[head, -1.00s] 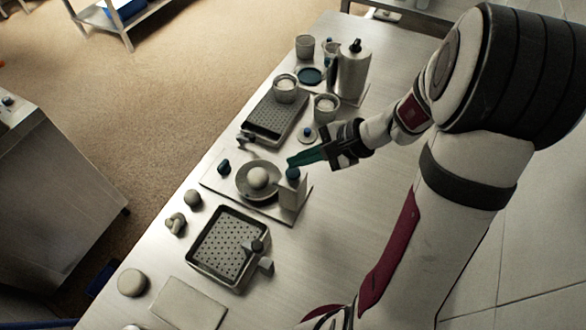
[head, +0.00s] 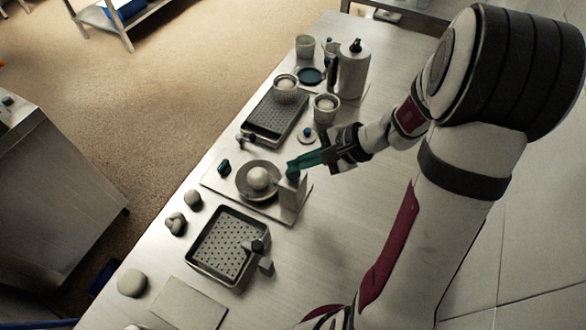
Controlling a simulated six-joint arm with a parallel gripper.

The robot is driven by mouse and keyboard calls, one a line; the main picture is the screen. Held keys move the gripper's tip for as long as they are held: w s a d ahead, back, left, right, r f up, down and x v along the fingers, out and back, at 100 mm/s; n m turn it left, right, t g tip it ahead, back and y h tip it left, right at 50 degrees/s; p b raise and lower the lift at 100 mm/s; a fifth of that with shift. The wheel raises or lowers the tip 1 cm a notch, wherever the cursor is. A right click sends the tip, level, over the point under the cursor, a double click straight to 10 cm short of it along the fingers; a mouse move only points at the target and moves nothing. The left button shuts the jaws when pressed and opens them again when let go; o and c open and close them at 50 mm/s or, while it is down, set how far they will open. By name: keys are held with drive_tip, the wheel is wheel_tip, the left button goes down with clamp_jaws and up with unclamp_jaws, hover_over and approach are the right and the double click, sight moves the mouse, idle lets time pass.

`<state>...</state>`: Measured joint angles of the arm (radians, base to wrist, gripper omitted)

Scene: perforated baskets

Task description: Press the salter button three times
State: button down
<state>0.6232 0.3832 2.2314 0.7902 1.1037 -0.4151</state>
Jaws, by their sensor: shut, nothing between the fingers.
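The salter appears to be the pale upright block (head: 291,196) on the right side of a light board. Its dark teal button (head: 292,174) is on top. My gripper (head: 291,165) has teal fingers, is shut and empty, and comes in from the right. Its fingertips are right at the button and partly cover it. Whether the button is pushed down is too small to tell. A round plate (head: 245,190) with a pale ball (head: 258,178) on it stands just left of the salter on the same board.
A perforated basket (head: 197,247) lies in front and another perforated basket (head: 259,124) behind. Mushroom-like pieces (head: 175,223) lie at the left edge. The table right of the salter is clear.

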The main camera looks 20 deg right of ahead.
sight(299, 172)
drive_tip(key=shift+f, duration=0.4)
drive_tip(key=shift+r, duration=0.1)
idle(0.5)
drive_tip(key=shift+r, duration=0.95)
drive_tip(key=shift+r, duration=0.1)
drive_tip(key=shift+r, duration=2.4)
wheel_tip(299, 172, up, 4)
drive_tip(key=shift+f, duration=0.1)
idle(0.3)
drive_tip(key=shift+f, duration=0.15)
